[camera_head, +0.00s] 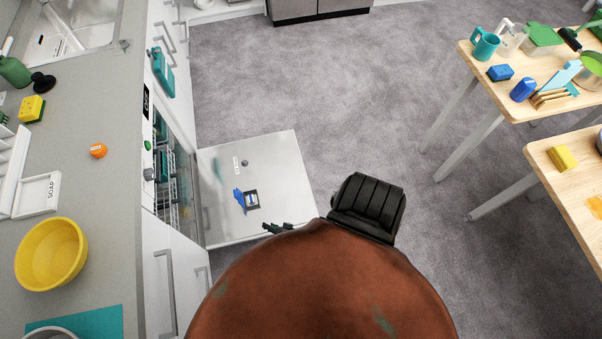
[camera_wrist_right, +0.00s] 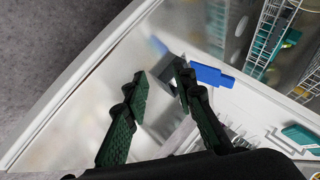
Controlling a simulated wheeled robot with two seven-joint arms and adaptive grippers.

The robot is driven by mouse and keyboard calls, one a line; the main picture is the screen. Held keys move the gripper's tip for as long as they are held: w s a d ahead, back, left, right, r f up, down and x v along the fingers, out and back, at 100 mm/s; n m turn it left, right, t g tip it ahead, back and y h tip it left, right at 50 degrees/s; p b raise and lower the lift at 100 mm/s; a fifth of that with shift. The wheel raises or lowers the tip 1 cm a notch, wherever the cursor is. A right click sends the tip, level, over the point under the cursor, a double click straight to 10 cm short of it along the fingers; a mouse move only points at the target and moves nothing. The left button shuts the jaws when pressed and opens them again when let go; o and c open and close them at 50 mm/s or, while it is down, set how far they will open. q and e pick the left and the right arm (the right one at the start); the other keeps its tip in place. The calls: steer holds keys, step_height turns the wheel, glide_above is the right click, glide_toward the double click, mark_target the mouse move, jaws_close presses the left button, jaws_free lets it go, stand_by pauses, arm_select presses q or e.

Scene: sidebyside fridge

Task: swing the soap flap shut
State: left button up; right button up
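The dishwasher door (camera_head: 275,170) is folded down flat, its inner side up. The soap compartment (camera_head: 252,200) is a small dark-edged square on it. The blue soap flap (camera_head: 239,197) stands open on the compartment's left side. In the right wrist view the flap (camera_wrist_right: 212,76) shows to the right of the fingers, with the compartment partly hidden behind them. My right gripper (camera_wrist_right: 163,76) is open with nothing between its green-padded fingers, over the door. In the head view only a green finger part (camera_head: 278,228) shows, lower right of the compartment. My left gripper is not in view.
The dishwasher racks (camera_head: 172,180) stand at the left, beside the door's hinge side. The counter (camera_head: 100,110) is further left, with a yellow bowl (camera_head: 50,254). Two wooden tables (camera_head: 510,95) stand at the right. The floor (camera_head: 320,80) beyond the door is clear.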

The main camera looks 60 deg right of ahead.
steer(key=s+f+n+g+y+p, duration=0.1)
steer(key=s+f+n+g, duration=0.1)
steer(key=s, duration=0.6)
steer(key=s+a+f+n+g+y+p, duration=0.1)
steer(key=s+f+n+g, duration=0.1)
steer(key=s+n, duration=0.3)
steer(key=s, duration=0.3)
steer(key=shift+s, duration=0.1)
